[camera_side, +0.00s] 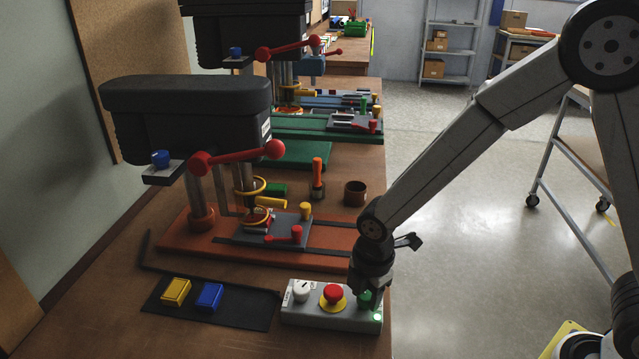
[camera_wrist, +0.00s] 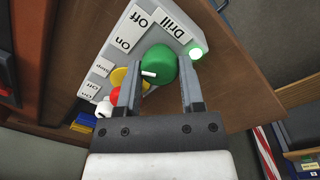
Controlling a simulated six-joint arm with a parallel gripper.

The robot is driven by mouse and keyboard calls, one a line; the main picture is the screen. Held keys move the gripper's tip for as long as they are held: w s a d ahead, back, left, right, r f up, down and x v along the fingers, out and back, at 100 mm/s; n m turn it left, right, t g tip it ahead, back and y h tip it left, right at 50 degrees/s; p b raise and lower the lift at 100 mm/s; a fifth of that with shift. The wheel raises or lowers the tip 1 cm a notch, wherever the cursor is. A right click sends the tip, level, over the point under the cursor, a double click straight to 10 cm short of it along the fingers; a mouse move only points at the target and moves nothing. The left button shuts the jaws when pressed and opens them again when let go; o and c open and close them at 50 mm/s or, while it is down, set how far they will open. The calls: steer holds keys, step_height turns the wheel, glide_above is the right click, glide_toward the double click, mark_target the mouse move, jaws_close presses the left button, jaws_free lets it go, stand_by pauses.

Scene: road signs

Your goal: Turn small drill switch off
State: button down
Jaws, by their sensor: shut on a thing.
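The green drill switch (camera_wrist: 158,62) is a round knob on a grey control box (camera_side: 320,316). It carries a white pointer mark on its left side in the wrist view. Labels reading "Drill", "Off" and "On" lie beside it, and a green lamp (camera_wrist: 197,53) glows at the box's corner. My gripper (camera_wrist: 160,68) has one finger on each side of the knob and is shut on it. In the side view my gripper (camera_side: 367,290) points down onto the box's right end, partly hiding the green knob.
A red stop button (camera_side: 333,294) on a yellow base and a white knob (camera_side: 302,291) sit left on the same box. A black mat (camera_side: 240,315) holds a yellow block (camera_side: 175,292) and a blue block (camera_side: 209,296). A drill press (camera_side: 190,110) stands behind.

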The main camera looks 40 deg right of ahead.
mark_target(365, 297)
steer(key=m, duration=1.1)
steer(key=shift+w, duration=0.1)
steer(key=shift+m, duration=0.3)
stand_by(0.3)
steer(key=shift+c, duration=1.1)
jaws_free()
steer(key=shift+r, duration=0.2)
steer(key=shift+a+r, duration=0.15)
steer(key=shift+r, duration=3.6)
